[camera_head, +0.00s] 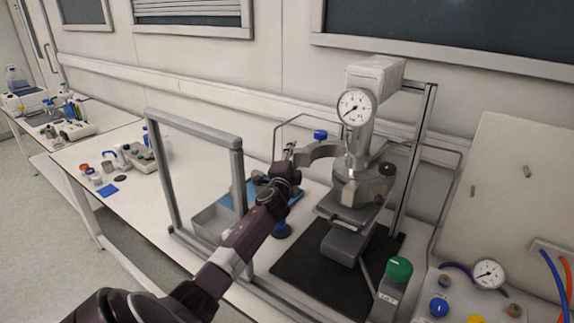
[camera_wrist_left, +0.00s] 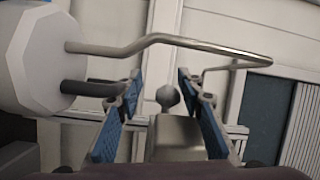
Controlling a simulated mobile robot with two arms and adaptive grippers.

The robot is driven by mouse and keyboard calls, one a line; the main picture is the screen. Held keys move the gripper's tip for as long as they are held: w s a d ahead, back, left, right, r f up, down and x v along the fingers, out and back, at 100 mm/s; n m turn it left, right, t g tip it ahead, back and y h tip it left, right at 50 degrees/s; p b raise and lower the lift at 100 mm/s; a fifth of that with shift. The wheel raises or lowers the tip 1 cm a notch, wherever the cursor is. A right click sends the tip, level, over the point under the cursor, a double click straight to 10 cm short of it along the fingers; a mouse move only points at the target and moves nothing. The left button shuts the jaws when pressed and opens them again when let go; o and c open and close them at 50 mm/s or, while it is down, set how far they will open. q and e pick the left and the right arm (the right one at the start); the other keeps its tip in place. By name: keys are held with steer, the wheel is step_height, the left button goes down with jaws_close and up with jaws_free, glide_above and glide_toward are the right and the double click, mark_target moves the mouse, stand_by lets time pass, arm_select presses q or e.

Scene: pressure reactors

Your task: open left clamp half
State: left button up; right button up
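The pressure reactor (camera_head: 357,165) stands on a dark mat, with a round dial gauge on its head. Its left clamp half (camera_head: 319,151) is a curved grey metal piece that sticks out to the left, swung away from the vessel. My left gripper (camera_head: 289,155) is at the outer end of this clamp half. In the left wrist view my left gripper (camera_wrist_left: 160,82) is open, with blue-padded fingers apart. A grey ball knob (camera_wrist_left: 168,97) on a metal block shows between the fingers, with gaps on both sides. My right gripper is out of view.
A metal-framed screen (camera_head: 240,190) stands left of the reactor, close to my left arm. A green knob (camera_head: 399,269) and a second gauge (camera_head: 487,274) are at the right. Bent metal rods (camera_wrist_left: 190,42) pass near the fingers in the wrist view. Small labware lies farther left.

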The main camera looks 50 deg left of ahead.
arm_select(q)
steer(key=v, duration=0.3)
steer(key=d+v, duration=0.1)
steer(key=v, duration=0.1)
steer(key=shift+w, duration=0.15)
steer(key=shift+s, duration=0.8)
steer(key=shift+c, duration=0.4)
